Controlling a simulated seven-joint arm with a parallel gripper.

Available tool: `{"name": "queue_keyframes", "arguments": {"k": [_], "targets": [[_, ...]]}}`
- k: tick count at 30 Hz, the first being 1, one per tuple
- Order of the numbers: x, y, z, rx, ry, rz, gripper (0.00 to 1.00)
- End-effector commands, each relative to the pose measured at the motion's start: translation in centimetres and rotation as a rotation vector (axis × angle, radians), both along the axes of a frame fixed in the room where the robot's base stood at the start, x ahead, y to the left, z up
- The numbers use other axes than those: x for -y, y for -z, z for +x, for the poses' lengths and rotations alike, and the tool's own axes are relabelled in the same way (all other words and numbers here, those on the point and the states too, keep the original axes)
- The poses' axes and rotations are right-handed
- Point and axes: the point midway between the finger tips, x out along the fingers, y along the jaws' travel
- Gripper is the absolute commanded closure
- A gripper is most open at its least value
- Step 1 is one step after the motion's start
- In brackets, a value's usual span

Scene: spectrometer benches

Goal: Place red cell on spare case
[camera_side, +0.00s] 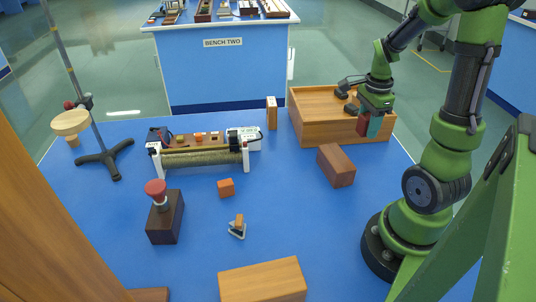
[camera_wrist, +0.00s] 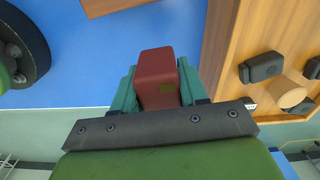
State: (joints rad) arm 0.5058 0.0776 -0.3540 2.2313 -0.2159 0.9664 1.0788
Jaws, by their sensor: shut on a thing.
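My gripper (camera_side: 369,128) is shut on the red cell (camera_side: 362,124), a small dark red block. In the wrist view the red cell (camera_wrist: 158,75) sits between the two teal fingers of my gripper (camera_wrist: 158,90), above the blue bench top. A large open wooden case (camera_side: 325,128) lies beside it; its wooden wall (camera_wrist: 222,60) runs just right of the cell in the wrist view. A closed brown box (camera_side: 336,165) lies on the bench in front of that case. No label shows which of these is the spare case.
Black pieces (camera_wrist: 262,67) and a round wooden piece (camera_wrist: 292,92) are in the large case. A small upright wooden block (camera_side: 271,113), a coil apparatus (camera_side: 205,155), an orange block (camera_side: 226,187), a red-knobbed box (camera_side: 165,218) and a wooden box (camera_side: 262,280) stand about. Centre-right bench is clear.

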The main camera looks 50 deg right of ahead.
Motion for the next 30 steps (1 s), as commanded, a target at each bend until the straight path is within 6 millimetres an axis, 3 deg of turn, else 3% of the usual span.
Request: {"name": "queue_keyframes", "arguments": {"k": [1, 6, 10, 14, 20, 24, 30], "targets": [[-1.9, -0.2, 2.2, 0.005, -0.096, -0.002, 0.93], [-9.3, -0.8, 7.7, 0.014, -0.383, -0.003, 0.93], [-16.0, -1.4, 10.3, 0.019, -0.59, -0.002, 0.93], [-23.0, -2.0, 11.2, 0.023, -0.79, -0.001, 0.93], [-33.8, -3.0, 9.4, 0.025, -1.08, 0.004, 0.93], [-40.5, -3.8, 6.1, 0.024, -1.269, 0.006, 0.93], [-46.7, -4.8, 0.7, 0.018, -1.455, 0.004, 0.93]]}}
